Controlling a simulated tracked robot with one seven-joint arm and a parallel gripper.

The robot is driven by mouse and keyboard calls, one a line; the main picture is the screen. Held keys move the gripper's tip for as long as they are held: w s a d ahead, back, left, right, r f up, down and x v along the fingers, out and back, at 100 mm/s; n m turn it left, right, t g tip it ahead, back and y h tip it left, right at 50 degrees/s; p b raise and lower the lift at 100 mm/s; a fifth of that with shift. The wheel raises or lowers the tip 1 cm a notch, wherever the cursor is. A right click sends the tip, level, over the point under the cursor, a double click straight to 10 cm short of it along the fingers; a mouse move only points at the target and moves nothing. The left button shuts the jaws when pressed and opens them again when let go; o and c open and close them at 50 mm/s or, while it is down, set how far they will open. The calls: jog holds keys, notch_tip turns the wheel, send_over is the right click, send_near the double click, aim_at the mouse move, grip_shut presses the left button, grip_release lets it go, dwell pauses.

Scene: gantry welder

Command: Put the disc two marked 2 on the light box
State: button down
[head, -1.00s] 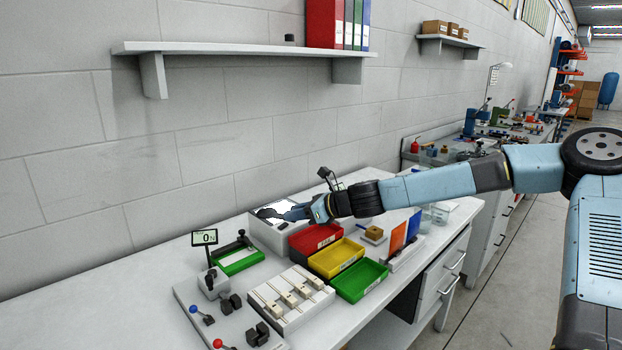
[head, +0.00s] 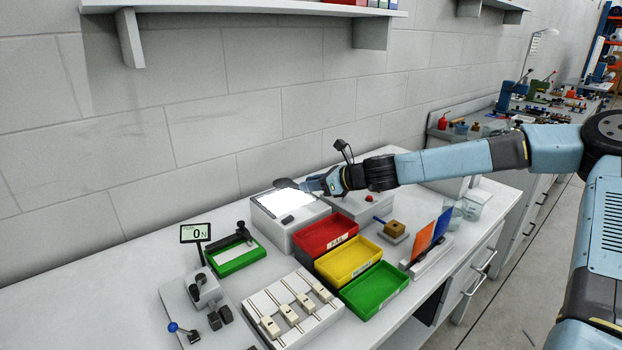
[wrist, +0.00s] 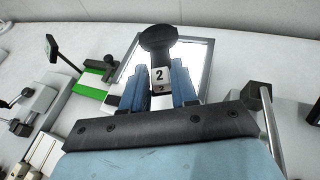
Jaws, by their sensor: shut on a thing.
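The disc marked 2 is a black round head on a stem, with a white label reading 2 (wrist: 159,76) in the wrist view. My gripper (wrist: 160,88) is shut on its labelled part, one blue finger on each side. In the head view, the dark disc (head: 285,184) appears over the back edge of the light box (head: 272,226), a pale box with a bright white top. My gripper (head: 312,184) reaches in from the right. In the wrist view the lit top (wrist: 196,54) lies behind the disc. I cannot tell whether the disc touches it.
Red (head: 325,232), yellow (head: 347,262) and green (head: 375,290) bins stand in front of the light box. A green-based fixture (head: 238,258) and a display reading 0 (head: 195,233) are at left. A small dark piece (head: 288,219) is at the box's front. The wall is close behind.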

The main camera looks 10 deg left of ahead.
aim_at(313, 208)
jog(key=shift+d+f, duration=0.15)
jog(key=shift+f, duration=2.1)
jog(key=shift+f, duration=0.5)
jog(key=c, duration=0.8)
grip_release()
jog(key=v, duration=1.3)
jog(key=shift+s+d+r, duration=0.1)
jog(key=shift+d+r, duration=0.1)
jog(key=shift+d, duration=0.15)
